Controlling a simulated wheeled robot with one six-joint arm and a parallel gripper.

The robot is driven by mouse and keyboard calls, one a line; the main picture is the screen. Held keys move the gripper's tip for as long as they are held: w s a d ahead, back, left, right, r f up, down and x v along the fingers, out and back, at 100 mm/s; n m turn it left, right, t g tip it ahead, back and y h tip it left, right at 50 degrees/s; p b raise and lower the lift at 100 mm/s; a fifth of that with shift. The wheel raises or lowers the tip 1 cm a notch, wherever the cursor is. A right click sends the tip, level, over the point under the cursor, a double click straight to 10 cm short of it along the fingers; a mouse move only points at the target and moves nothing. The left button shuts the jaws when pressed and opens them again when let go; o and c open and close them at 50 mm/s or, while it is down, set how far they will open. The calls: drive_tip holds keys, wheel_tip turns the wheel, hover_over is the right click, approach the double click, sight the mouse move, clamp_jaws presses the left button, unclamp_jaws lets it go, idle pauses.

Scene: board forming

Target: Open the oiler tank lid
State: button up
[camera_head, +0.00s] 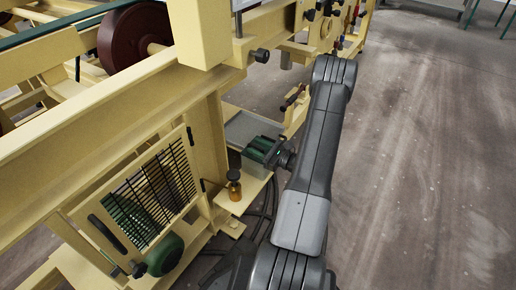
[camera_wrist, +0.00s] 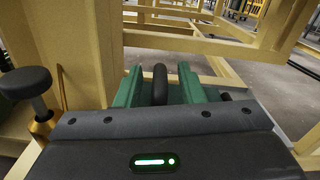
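My gripper (camera_head: 258,148) has green fingers and reaches down over a small pale box-like tank (camera_head: 256,168) beside the yellow machine frame. In the wrist view, my gripper (camera_wrist: 160,88) is open. Its two green fingers stand on either side of an upright black rounded handle (camera_wrist: 160,82), with a visible gap on each side. The handle appears to belong to the tank lid, but the lid itself is mostly hidden by my gripper. I cannot tell the lid's exact position.
An amber bottle with a dark cap (camera_head: 235,187) stands left of the tank; its black knob (camera_wrist: 27,82) shows in the wrist view. A barred guard (camera_head: 152,197) and yellow frame beams (camera_head: 110,98) are to the left. The floor (camera_head: 430,170) to the right is clear.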

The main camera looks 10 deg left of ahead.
clamp_jaws()
drive_tip(key=shift+r, duration=0.15)
